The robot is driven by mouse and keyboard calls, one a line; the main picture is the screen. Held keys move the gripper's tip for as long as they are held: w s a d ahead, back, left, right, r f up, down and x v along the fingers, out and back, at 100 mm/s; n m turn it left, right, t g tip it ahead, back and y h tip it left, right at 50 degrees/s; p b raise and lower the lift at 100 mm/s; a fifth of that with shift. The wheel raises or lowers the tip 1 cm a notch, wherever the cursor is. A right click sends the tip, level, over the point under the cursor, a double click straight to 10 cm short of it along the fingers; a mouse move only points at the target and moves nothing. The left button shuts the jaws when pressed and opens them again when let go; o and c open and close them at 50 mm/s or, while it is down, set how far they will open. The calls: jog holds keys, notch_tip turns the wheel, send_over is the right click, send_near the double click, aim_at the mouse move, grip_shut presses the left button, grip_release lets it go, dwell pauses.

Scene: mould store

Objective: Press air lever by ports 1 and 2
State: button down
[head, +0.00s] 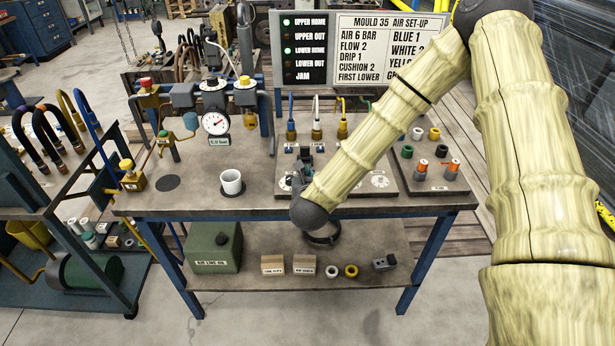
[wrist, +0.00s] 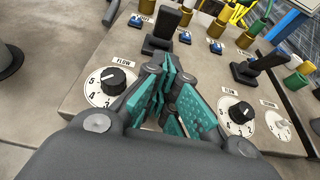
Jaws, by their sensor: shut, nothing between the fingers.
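In the head view my gripper (head: 302,176) is over the left part of the port panel (head: 335,160) on the bench, partly hidden by my own wrist. In the wrist view my gripper (wrist: 168,88) has its teal-padded fingers together and empty. A black lever (wrist: 167,28) stands just beyond the fingertips, on a dark base; I cannot tell whether they touch. A second black lever (wrist: 262,64) is further right. A flow dial (wrist: 114,80) lies left of the fingers and another flow dial (wrist: 240,112) right. Port numbers are not readable.
A sign (head: 376,48) shows the mould 35 settings; green lamps glow at upper home and lower home. Right is a small connector tray (head: 437,184).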

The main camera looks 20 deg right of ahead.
aim_at(306, 156)
jog(key=shift+w+d+r+p, duration=0.2)
jog(key=shift+w+p, duration=0.1)
jog(key=shift+w, duration=0.45)
jog(key=shift+w+d+r+p, duration=0.25)
jog(key=shift+w+p, duration=0.1)
jog(key=shift+w, duration=0.45)
jog(key=shift+w+d+r+p, duration=0.2)
jog(key=shift+w+p, duration=0.1)
jog(key=shift+w, duration=0.45)
